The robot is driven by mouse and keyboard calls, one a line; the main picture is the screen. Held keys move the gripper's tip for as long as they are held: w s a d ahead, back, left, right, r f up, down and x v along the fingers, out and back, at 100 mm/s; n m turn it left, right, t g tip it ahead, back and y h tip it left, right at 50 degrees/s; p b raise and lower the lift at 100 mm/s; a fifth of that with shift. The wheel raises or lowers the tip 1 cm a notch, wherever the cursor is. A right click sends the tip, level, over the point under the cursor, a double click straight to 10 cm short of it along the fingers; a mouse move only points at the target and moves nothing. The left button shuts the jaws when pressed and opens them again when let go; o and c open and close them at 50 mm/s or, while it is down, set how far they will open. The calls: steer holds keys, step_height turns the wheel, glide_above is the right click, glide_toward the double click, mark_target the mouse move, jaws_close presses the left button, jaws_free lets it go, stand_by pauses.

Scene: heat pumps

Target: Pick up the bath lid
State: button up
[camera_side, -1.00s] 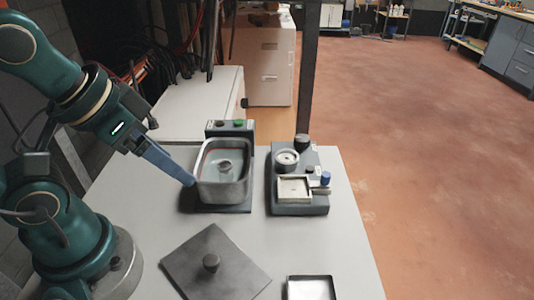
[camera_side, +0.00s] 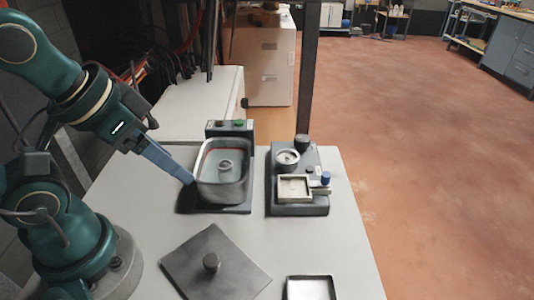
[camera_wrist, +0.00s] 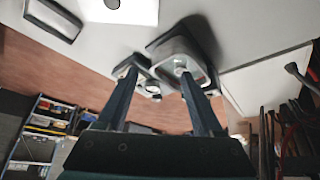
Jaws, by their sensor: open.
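The bath lid (camera_side: 240,266) is a flat dark square plate with a round knob (camera_side: 211,262) on top. It lies on the table in front of the bath in the side view. In the wrist view the lid (camera_wrist: 140,12) looks bright and is cut off by the top edge. The open metal bath (camera_side: 222,191) stands uncovered on its dark base, with a round fitting inside. My gripper (camera_side: 188,180) is beside the bath's left wall, apart from the lid; I cannot tell whether it touches the bath. In the wrist view my gripper (camera_wrist: 157,74) has its fingers apart, with nothing held.
A grey device (camera_side: 300,209) with a dial, a square tray and a blue knob stands right of the bath. A shallow dark-rimmed tray (camera_side: 310,279) sits at the table's front, right of the lid. The table (camera_side: 350,255) is clear between the lid and these devices.

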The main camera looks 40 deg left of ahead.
steer(key=m+g, duration=0.5)
steer(key=m, duration=0.4)
glide_above(211, 260)
steer(key=f, duration=0.7)
steer(key=shift+w+a+f, duration=0.1)
steer(key=shift+w+f, duration=0.1)
steer(key=shift+f, duration=0.2)
steer(key=shift+s+f+g, duration=0.2)
steer(key=shift+f+g, duration=0.1)
steer(key=shift+f, duration=2.35)
steer(key=shift+c, duration=0.3)
jaws_close()
